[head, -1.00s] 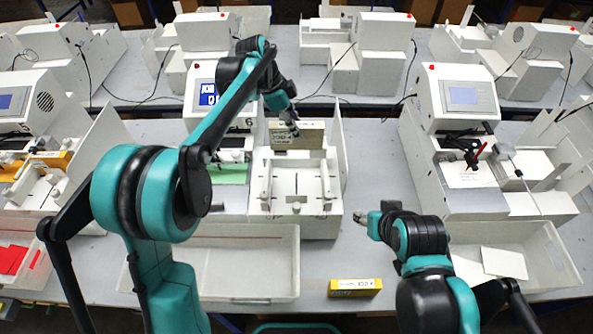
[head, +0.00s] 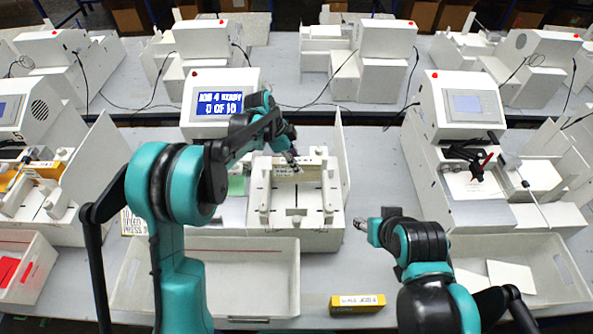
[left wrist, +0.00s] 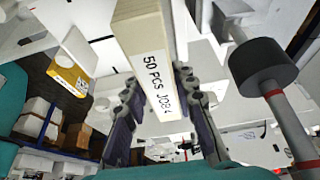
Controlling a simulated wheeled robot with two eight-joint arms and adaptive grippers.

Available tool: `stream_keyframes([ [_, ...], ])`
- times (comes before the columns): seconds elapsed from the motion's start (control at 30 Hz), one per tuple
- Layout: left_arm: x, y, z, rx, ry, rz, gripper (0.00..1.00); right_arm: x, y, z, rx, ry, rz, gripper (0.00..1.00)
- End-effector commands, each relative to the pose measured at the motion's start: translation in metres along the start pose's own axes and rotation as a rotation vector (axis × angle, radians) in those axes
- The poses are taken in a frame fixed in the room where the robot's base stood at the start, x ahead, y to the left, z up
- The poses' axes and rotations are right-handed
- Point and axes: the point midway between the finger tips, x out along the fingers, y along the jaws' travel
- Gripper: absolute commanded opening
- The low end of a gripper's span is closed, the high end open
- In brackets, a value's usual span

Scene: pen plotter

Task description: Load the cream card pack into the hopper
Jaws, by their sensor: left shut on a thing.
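The cream card pack (head: 302,171) is in my left gripper (head: 291,158), over the back part of the white hopper (head: 297,222) between its raised sides. I cannot tell whether it touches the hopper floor. In the left wrist view the cream pack (left wrist: 147,62) stands between the gripper's two fingers (left wrist: 160,110), its label reading "50 PCS JOB4". My right gripper (head: 362,224) is low, to the right of the hopper and apart from it; its fingers are too small to read.
The hopper's machine has a screen (head: 219,103) reading "JOB 4 READY". An upright white panel (head: 342,150) stands along the hopper's right side. A yellow box (head: 357,304) lies on the table in front. White trays (head: 240,290) line the front edge; another plotter (head: 462,105) stands at right.

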Motion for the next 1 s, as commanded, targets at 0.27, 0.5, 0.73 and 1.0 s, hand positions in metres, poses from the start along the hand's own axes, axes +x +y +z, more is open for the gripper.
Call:
stream_keyframes([
  [0.27,0.036,0.0,0.015,0.0,0.0,0.0,0.0,0.003,0.0,0.002,0.0,0.0,0.0,0.48],
  [0.5,0.036,0.0,0.015,0.0,0.0,0.0,0.0,0.003,0.0,0.002,0.0,0.0,0.0,0.48],
  [0.73,0.039,0.0,0.016,0.0,0.0,0.0,0.48,0.005,0.0,0.004,0.0,0.0,0.0,0.48],
  [1.0,0.038,0.0,0.016,0.0,0.0,0.0,0.48,0.005,0.0,0.003,0.0,0.0,0.0,0.48],
])
